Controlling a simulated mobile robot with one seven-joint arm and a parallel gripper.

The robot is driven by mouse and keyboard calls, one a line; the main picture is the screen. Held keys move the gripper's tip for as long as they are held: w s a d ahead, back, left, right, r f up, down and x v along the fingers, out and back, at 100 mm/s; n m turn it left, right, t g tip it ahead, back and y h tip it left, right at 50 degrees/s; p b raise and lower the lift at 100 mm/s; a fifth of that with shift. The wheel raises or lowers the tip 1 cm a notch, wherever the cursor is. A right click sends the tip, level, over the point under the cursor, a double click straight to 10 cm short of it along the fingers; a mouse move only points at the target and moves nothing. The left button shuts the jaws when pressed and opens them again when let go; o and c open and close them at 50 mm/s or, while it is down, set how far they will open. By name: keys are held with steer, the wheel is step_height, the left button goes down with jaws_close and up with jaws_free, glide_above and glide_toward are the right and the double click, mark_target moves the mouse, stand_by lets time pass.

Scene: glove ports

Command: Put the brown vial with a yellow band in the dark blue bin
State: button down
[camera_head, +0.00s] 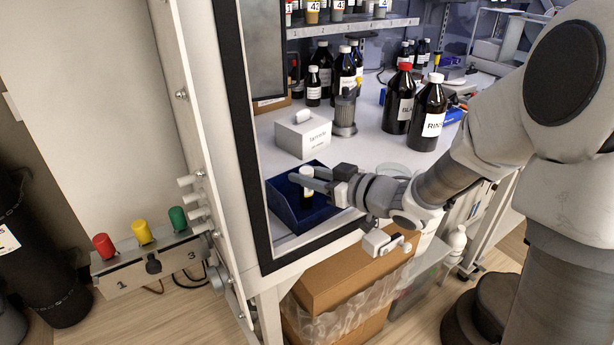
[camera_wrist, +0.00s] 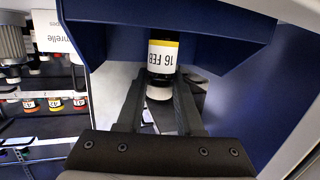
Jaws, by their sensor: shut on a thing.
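The brown vial with a yellow band (camera_head: 307,188) has a white cap and a white label. My gripper (camera_head: 308,179) is shut on it near its cap end and holds it about upright. In the wrist view the vial (camera_wrist: 163,58) appears upside down between my fingers (camera_wrist: 160,88), and its label reads "16 FEB". The dark blue bin (camera_head: 286,213) stands at the bench's front left corner. The vial appears within the bin's outline. I cannot tell if its base touches the bin floor. The bin's wall (camera_wrist: 232,52) also shows in the wrist view.
A white tissue box (camera_head: 303,137) stands behind the bin. Large dark bottles (camera_head: 430,112) stand at the back right. The cabinet's frame post (camera_head: 246,130) is close on the left. A cardboard box (camera_head: 340,280) is below the bench.

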steer(key=shift+f, duration=0.2)
steer(key=c, duration=0.5)
jaws_free()
steer(key=shift+c, duration=0.2)
steer(key=shift+r, duration=0.1)
steer(key=shift+d+r, duration=0.1)
steer(key=shift+r, duration=0.15)
steer(key=p+v, duration=0.2)
steer(key=v, duration=0.9)
steer(key=shift+s+d, duration=0.3)
